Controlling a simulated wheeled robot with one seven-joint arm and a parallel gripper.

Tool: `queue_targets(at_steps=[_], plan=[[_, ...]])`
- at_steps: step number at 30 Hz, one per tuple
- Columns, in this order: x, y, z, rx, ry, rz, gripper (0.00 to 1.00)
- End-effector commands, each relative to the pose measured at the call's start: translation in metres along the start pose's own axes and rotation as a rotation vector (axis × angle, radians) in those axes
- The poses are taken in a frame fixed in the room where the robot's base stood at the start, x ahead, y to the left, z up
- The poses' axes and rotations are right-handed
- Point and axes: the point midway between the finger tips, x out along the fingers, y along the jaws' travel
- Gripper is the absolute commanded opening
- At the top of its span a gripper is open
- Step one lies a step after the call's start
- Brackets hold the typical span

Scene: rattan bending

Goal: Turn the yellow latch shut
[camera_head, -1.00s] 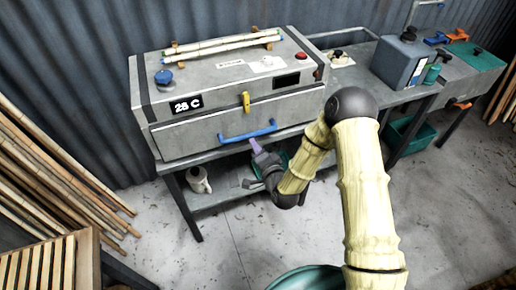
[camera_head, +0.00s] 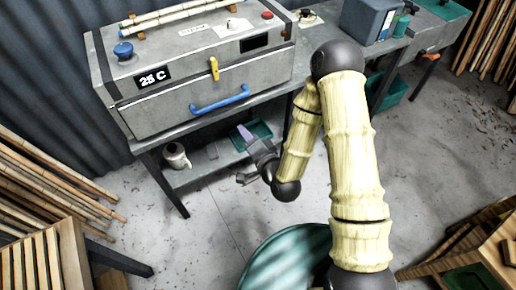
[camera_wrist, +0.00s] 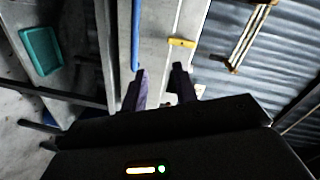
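The yellow latch (camera_head: 214,69) sits on the front of the grey steam box (camera_head: 160,112), upright at the seam above the blue handle (camera_head: 219,99). In the wrist view the latch (camera_wrist: 182,43) shows beyond my fingertips, with the blue handle (camera_wrist: 135,35) to its left. My gripper (camera_head: 246,142) is below and in front of the box, apart from the latch and handle. In the wrist view my gripper (camera_wrist: 161,78) has its two purple-grey fingers spread with nothing between them.
A blue knob (camera_head: 123,50) and red button (camera_head: 267,15) are on the box top. A white jug (camera_head: 176,156) stands on the lower shelf, near a green tray (camera_head: 258,133). Bamboo poles (camera_head: 50,185) lean at left. A green round container (camera_head: 285,262) stands near my arm.

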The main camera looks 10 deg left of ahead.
Motion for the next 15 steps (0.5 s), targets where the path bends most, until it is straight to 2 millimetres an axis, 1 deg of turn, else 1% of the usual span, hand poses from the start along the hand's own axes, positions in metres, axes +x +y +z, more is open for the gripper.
queue_targets(at_steps=[1,3,15], plan=[[-0.007,-0.004,-0.002,0.002,-0.001,0.005,0.29],[-0.014,-0.004,-0.002,0.003,-0.001,0.005,0.29],[-0.038,-0.005,-0.002,0.003,-0.002,0.004,0.29]])
